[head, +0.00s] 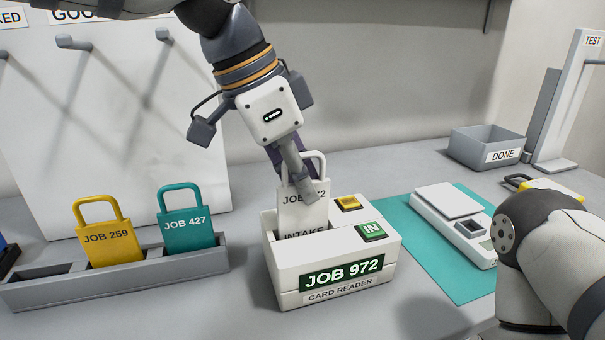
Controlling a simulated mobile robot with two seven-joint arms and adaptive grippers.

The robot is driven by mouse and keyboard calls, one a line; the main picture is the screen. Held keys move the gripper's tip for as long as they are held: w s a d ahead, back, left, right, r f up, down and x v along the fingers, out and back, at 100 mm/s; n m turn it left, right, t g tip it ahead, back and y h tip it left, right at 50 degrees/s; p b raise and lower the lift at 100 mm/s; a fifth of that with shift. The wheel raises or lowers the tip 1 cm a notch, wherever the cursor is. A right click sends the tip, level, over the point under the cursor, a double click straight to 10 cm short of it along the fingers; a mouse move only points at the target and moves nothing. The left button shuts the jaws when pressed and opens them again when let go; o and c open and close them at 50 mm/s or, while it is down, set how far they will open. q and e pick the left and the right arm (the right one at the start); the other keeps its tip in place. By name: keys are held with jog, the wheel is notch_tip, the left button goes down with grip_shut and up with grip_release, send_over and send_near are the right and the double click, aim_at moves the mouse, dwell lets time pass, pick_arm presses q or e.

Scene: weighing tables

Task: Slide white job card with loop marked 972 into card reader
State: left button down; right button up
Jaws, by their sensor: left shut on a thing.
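The white job card (300,215) with a loop at its top stands upright in the slot of the card reader (285,262). Its text is partly covered by my gripper; "JOB" and a final 2 show. My left gripper (305,188) comes down from above and is shut on the white card near its loop. The reader's front display reads "JOB 972", and a green "IN" tile (371,232) shows on its top. My right arm is at the lower right; its gripper is out of view.
A grey rack (130,284) at the left holds a yellow JOB 259 card (110,243) and a teal JOB 427 card (188,232). A scale (455,222) stands on a teal mat (420,262) right of the reader. A grey DONE bin (487,146) is at the back right.

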pick_arm(q)
jog(key=shift+f, duration=0.5)
jog(key=c, duration=1.7)
grip_release()
jog(key=v, duration=1.2)
